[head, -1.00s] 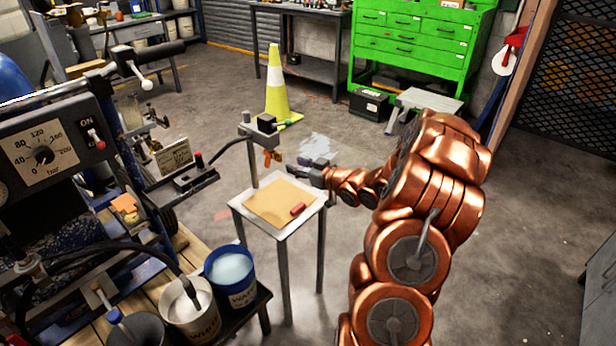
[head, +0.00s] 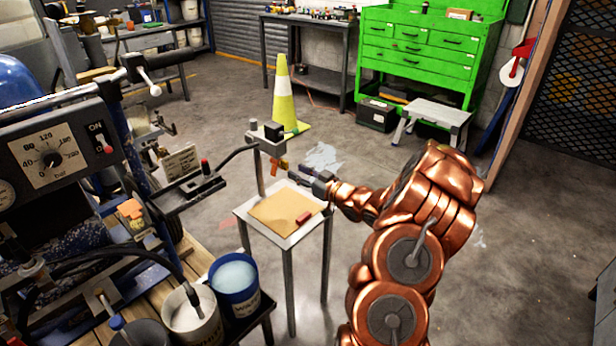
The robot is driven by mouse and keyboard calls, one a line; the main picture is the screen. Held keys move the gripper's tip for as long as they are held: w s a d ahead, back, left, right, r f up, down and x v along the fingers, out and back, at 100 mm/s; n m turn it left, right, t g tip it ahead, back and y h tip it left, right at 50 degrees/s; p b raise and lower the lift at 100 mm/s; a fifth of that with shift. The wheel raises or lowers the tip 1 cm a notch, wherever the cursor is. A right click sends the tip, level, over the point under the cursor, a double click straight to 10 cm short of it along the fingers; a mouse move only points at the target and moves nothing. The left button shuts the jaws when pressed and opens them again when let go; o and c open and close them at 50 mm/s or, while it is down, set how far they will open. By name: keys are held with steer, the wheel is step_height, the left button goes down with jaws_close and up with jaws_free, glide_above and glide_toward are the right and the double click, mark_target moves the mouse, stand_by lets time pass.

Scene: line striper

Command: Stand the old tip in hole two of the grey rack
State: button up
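My gripper (head: 304,176) is at the end of my copper arm, above the back right of a small table (head: 285,243). Its dark fingers look apart, with nothing visible between them. Just left of the fingers, a small orange part (head: 279,168) hangs below a grey head on an upright post (head: 261,175). I cannot tell whether this orange part is the old tip. A tan board (head: 280,209) lies on the table, with a small dark red block (head: 304,217) at its right edge. I cannot make out the grey rack or its holes.
A machine with a pressure dial (head: 50,160) fills the left side. A blue bucket (head: 236,290) and a white bucket (head: 190,318) stand in front of it. Behind are a yellow cone (head: 284,95), a green cabinet (head: 418,50) and a step stool (head: 437,113). Floor at right is clear.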

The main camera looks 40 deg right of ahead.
mark_target(287, 167)
steer(key=shift+x, duration=2.4)
jaws_close()
